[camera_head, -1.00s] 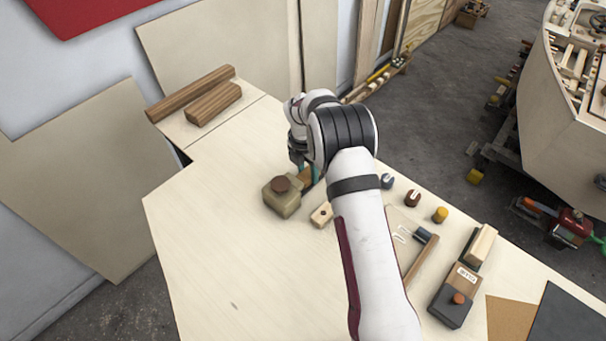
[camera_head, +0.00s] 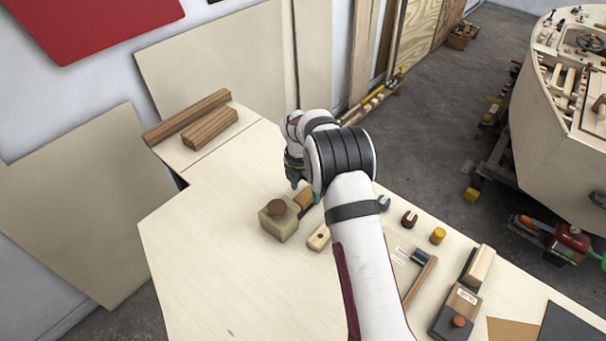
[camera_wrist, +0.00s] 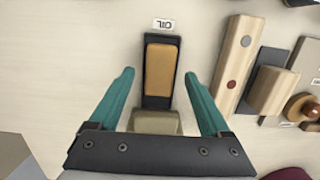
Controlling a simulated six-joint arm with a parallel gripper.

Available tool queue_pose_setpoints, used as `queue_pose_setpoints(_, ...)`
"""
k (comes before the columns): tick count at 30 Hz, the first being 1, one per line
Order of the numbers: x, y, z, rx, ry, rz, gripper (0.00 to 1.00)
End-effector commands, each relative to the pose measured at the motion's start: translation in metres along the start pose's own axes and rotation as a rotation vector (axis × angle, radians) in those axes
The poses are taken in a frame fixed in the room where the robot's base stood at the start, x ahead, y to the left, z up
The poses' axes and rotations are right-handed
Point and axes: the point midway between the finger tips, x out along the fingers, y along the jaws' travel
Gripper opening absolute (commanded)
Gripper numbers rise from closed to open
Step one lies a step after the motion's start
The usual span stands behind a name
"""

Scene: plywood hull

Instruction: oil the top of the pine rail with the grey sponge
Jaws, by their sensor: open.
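My gripper (camera_wrist: 158,92) is open, its teal fingers on either side of a black tray with an orange-tan pad (camera_wrist: 161,70), labelled OIL. It looks to be above the tray, not gripping it. A khaki block (camera_wrist: 157,122) sits at the tray's near end; in the head view it (camera_head: 278,222) has a brown knob. I cannot tell which thing is the grey sponge.
A wooden block on a dark strip (camera_wrist: 272,80) lies right of the rail. Small pegs (camera_head: 438,236) and a dark block with an orange knob (camera_head: 452,318) stand on the right. Brown wooden bars (camera_head: 190,118) lie at the back left. The bench's left front is clear.

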Motion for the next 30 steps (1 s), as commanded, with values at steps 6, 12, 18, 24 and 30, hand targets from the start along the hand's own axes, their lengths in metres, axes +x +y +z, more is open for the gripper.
queue_pose_setpoints(6, -0.055, 0.001, 0.001, 0.0, -0.003, 0.004, 0.81)
queue_pose_setpoints(12, -0.103, 0.001, 0.0, 0.0, -0.003, 0.003, 0.81)
queue_pose_setpoints(18, -0.133, 0.001, 0.0, -0.001, -0.002, 0.002, 0.81)
queue_pose_setpoints(24, -0.141, 0.0, 0.0, -0.001, -0.001, 0.001, 0.81)
queue_pose_setpoints(30, -0.141, 0.0, 0.0, -0.001, -0.001, 0.001, 0.81)
